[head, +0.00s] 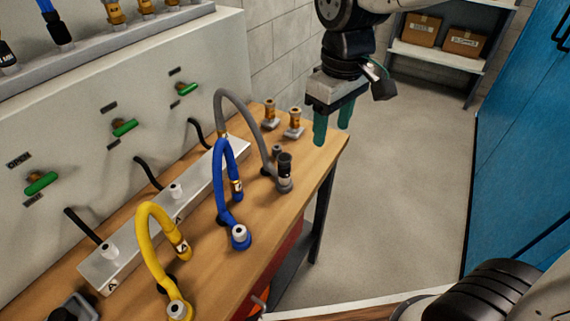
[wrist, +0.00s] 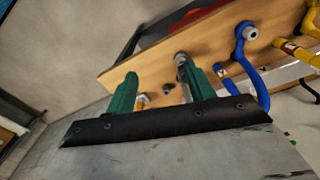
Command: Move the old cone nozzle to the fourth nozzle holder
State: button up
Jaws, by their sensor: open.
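My gripper (head: 331,136) hangs above the right end of the wooden bench, its teal fingers apart and nothing between them. In the wrist view my gripper (wrist: 157,72) is also open. A dark nozzle (head: 285,165) stands upright on the end fitting of the grey hose, left of and below my gripper. Two brass-coloured nozzles, one (head: 270,115) left of the other (head: 295,122), stand on grey bases at the bench's far end. I cannot tell which nozzle is the old cone one, nor which base is the fourth holder.
Blue (head: 219,185) and yellow (head: 147,235) hoses arch up from the bench (head: 262,228), beside the grey hose (head: 240,110). A metal rail (head: 150,215) runs behind them. More nozzles stand on the upper ledge (head: 100,48). The floor (head: 410,190) right of the bench is clear.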

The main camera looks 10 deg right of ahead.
aim_at(285, 157)
jog(key=w+a+f+n, duration=0.1)
jog(key=a, duration=0.1)
jog(key=w+a+f+n, duration=0.1)
jog(key=a+f, duration=0.1)
jog(key=a, duration=0.1)
jog(key=w+a+f+n, duration=0.1)
jog(key=w+a, duration=0.1)
jog(key=a, duration=0.1)
jog(key=shift+a+f, duration=0.2)
jog(key=shift+f, duration=0.05)
jog(key=shift+f, duration=4.5)
jog(key=shift+d, duration=0.1)
jog(key=shift+c, duration=0.3)
grip_shut()
jog(key=shift+r, duration=3.05)
